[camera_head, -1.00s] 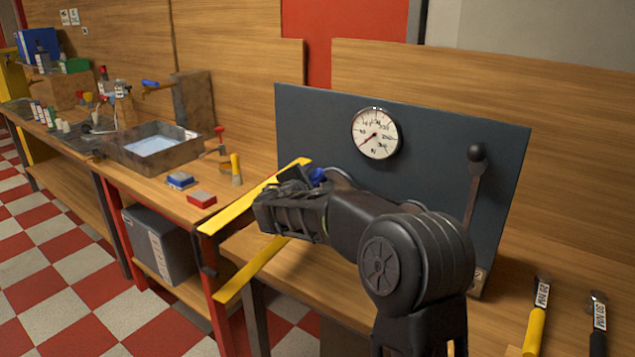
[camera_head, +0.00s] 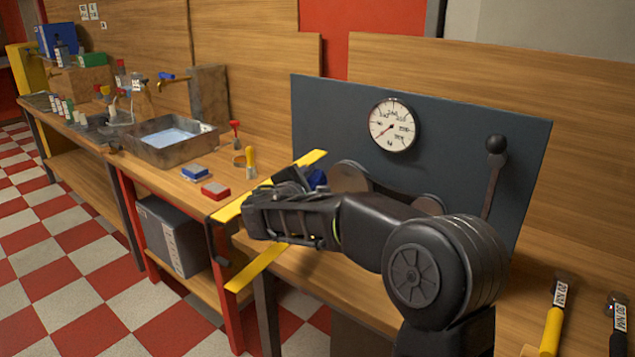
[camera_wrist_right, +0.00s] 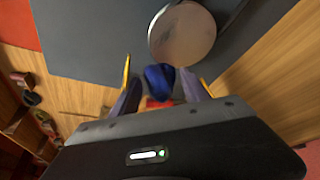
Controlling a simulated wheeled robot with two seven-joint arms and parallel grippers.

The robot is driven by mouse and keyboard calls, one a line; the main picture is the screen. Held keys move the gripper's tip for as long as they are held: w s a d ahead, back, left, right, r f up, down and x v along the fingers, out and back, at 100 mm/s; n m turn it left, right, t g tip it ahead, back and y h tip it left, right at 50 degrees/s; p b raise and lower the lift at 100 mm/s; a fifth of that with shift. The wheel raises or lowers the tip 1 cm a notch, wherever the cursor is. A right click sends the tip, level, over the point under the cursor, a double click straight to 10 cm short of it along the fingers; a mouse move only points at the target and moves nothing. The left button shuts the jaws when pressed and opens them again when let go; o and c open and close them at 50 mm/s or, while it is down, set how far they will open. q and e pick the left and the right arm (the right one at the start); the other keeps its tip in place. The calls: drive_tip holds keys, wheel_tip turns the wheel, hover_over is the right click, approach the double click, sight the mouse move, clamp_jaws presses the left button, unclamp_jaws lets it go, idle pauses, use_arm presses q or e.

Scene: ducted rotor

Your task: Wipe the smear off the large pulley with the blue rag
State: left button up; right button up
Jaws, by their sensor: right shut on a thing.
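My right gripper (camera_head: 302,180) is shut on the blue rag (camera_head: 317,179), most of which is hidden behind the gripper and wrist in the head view. In the right wrist view the bunched rag (camera_wrist_right: 159,80) sits between the two fingers. The large pulley (camera_head: 347,177) is a round grey disc at the lower left of the dark panel, partly covered by my arm. In the right wrist view its face (camera_wrist_right: 183,36) lies just beyond the rag; I see a small apparent gap. My left gripper is not in view.
The dark panel (camera_head: 460,135) carries a dial gauge (camera_head: 393,125), a lever (camera_head: 494,170) and a smaller pulley (camera_head: 428,204). Yellow strips cross near the bench gap. A red block (camera_head: 215,191) and a basin (camera_head: 171,141) stand left. Two torque wrenches lie at right.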

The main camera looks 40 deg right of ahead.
sight(324, 176)
drive_tip(key=shift+s+a+f+b, duration=0.1)
drive_tip(key=shift+a+b, duration=0.25)
drive_tip(key=shift+a, duration=0.25)
drive_tip(key=shift+s+a, duration=0.3)
drive_tip(key=shift+a, duration=0.55)
drive_tip(key=shift+d, duration=0.1)
drive_tip(key=shift+w+d+b, duration=0.15)
drive_tip(key=shift+w+d, duration=0.05)
drive_tip(key=shift+d, duration=0.55)
drive_tip(key=shift+w+d+b, duration=0.15)
drive_tip(key=shift+w+d, duration=0.1)
drive_tip(key=shift+d, duration=0.45)
drive_tip(key=shift+w+d+b, duration=0.15)
drive_tip(key=shift+w+d, duration=0.05)
drive_tip(key=shift+d, duration=0.55)
drive_tip(key=shift+w+d, duration=0.2)
drive_tip(key=shift+d, duration=0.35)
drive_tip(key=shift+w+d, duration=0.15)
drive_tip(key=shift+d, duration=0.4)
drive_tip(key=shift+w+d, duration=0.3)
drive_tip(key=shift+d, duration=0.65)
